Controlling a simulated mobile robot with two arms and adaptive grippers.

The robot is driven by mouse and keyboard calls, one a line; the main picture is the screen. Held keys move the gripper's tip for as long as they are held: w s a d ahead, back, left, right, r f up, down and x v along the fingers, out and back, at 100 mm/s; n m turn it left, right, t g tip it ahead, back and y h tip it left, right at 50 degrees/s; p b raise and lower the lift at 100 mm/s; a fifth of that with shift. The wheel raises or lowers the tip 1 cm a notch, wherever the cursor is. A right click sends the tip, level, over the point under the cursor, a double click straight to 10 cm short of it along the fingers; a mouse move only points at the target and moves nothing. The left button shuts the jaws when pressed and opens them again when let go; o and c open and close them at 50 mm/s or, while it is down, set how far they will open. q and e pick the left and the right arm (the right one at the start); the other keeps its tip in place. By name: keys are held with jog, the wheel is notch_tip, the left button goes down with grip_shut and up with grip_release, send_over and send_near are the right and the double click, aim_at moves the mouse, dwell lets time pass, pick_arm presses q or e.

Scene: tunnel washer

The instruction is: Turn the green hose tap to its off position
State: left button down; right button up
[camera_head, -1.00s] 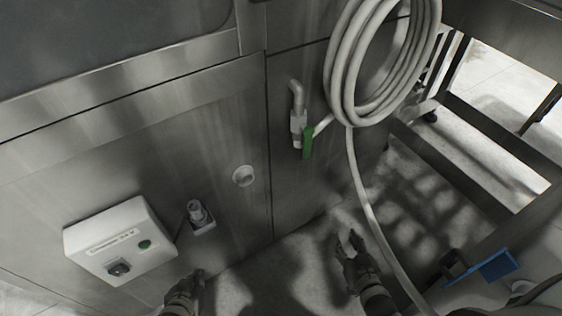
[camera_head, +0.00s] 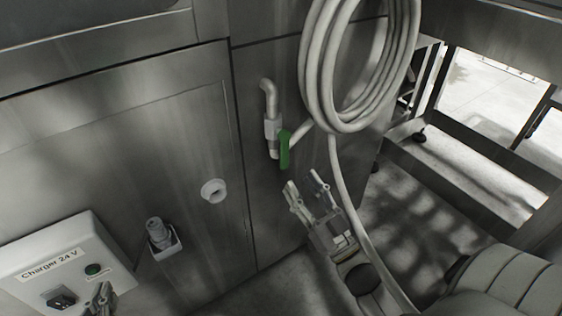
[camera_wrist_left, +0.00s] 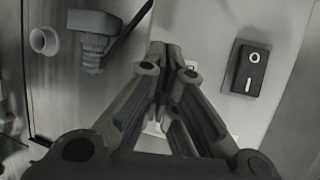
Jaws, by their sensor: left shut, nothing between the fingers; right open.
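The green hose tap handle (camera_head: 285,148) hangs roughly vertical on a pale pipe (camera_head: 270,125) on the steel panel, just left of the coiled hose. My right gripper (camera_head: 303,183) is open and empty, below and slightly right of the handle; in the picture a gap shows between its fingertips and the handle. My left gripper (camera_head: 104,288) is low at the left, in front of the charger box; its fingers are together with nothing between them. In the left wrist view the shut left fingers (camera_wrist_left: 165,50) point at the pale box face, beside a black rocker switch (camera_wrist_left: 250,70).
A coiled pale hose (camera_head: 318,75) hangs right of the tap, its free length running down beside my right gripper. The Charger 24 V box (camera_head: 70,262), a socket fitting (camera_head: 160,238) and a round white knob (camera_head: 214,191) are on the panel. Steel framing stands at right.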

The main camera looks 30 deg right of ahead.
aim_at(286, 162)
pick_arm(q)
jog(key=r, duration=0.1)
jog(key=w+r+t, duration=0.1)
jog(key=d+r+t, duration=0.1)
jog(key=shift+w+r+h+b, duration=0.1)
jog(key=shift+w+h+b, duration=0.05)
jog(key=shift+h+b, duration=0.2)
pick_arm(e)
jog(key=x, duration=0.8)
jog(key=shift+w, duration=0.15)
pick_arm(q)
jog(key=shift+a, duration=0.1)
pick_arm(e)
jog(key=shift+f, duration=0.1)
grip_shut()
